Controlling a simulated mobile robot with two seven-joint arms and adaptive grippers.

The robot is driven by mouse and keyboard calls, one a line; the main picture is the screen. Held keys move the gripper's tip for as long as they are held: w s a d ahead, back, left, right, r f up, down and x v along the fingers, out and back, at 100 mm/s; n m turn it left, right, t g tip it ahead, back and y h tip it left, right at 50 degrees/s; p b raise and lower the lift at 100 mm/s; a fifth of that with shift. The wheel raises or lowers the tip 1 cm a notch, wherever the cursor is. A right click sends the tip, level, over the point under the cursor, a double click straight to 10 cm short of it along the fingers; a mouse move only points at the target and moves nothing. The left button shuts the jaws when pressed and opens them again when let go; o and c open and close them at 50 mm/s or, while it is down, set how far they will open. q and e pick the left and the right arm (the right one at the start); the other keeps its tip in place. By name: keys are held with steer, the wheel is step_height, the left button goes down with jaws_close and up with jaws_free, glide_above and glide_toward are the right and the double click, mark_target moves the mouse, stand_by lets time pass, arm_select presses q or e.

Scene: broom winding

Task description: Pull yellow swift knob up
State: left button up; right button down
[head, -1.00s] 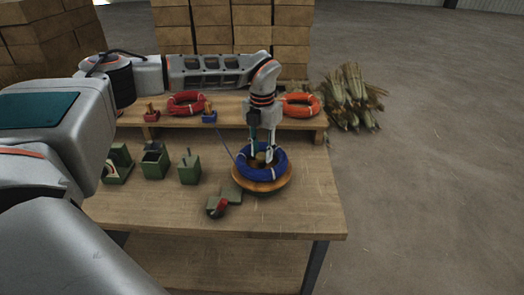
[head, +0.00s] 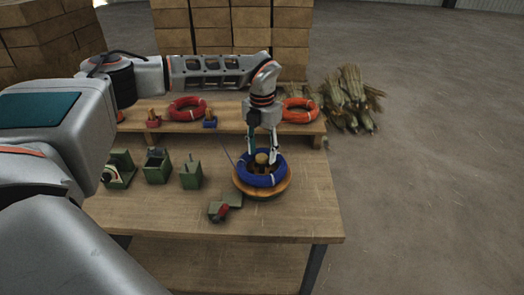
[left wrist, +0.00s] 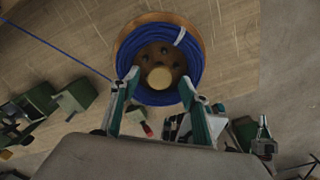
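The yellow swift knob (head: 262,158) stands upright at the centre of a round wooden swift (head: 286,186) on the table. A blue cord coil (head: 259,181) lies on the swift around the knob. My left gripper (head: 262,152) points down over the coil, its fingers apart on either side of the knob. In the left wrist view, the knob (left wrist: 160,77) shows as a pale round top between and just beyond the open fingertips (left wrist: 159,83). I cannot tell whether a finger touches it. My right gripper is not in view.
Green holders (head: 157,167) stand left of the swift, and a red-handled green tool (head: 219,211) lies in front. A raised shelf behind carries a red coil (head: 187,107) and an orange coil (head: 300,110). The table's front right is clear.

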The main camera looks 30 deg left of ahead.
mark_target(262, 156)
arm_select(q)
step_height(262, 156, up, 12)
stand_by(0.6)
stand_by(0.5)
